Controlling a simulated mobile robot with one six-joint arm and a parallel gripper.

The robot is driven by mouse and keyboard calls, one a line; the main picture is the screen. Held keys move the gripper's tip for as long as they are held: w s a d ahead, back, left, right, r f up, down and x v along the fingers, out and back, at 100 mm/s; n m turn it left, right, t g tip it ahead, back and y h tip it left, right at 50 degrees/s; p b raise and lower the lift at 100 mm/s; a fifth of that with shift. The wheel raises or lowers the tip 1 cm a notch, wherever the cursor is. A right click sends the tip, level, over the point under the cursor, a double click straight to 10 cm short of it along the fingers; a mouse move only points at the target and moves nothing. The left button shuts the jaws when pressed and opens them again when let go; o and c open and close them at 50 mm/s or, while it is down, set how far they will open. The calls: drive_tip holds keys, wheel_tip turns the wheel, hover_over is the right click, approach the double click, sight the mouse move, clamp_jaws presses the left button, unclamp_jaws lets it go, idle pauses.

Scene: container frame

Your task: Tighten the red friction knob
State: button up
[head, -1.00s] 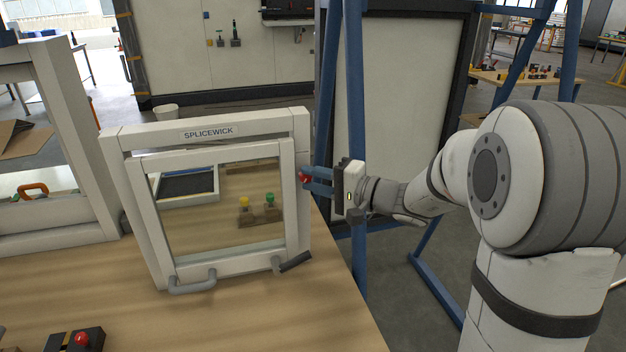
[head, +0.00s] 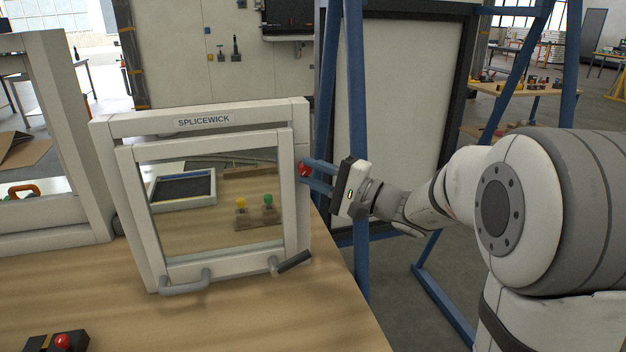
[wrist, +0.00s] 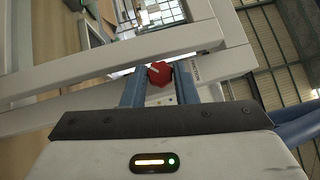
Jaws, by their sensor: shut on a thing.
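The red friction knob (head: 304,170) sits on the right upright of the white frame labelled SPLICEWICK (head: 102,150). In the wrist view the knob (wrist: 159,73) shows as a red, lobed disc with a pale pointer line, beside small lettering on the frame. My gripper (head: 309,174) reaches it from the right, and its two blue fingers are shut on the knob. In the wrist view my gripper (wrist: 155,80) has one finger on each side of the knob. The inner white sash (head: 128,200) stands in the frame and appears slightly tilted.
A grey handle (head: 185,286) and a dark-gripped lever (head: 292,262) are at the frame's foot. A black box with a red button (head: 62,342) lies at the front left. A blue steel stand (head: 356,120) rises close behind my gripper. Bare wooden tabletop (head: 250,320) lies in front.

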drive_tip(key=o, duration=1)
drive_tip(key=v, duration=0.8)
drive_tip(key=shift+b, duration=0.35)
drive_tip(key=shift+w, duration=0.1)
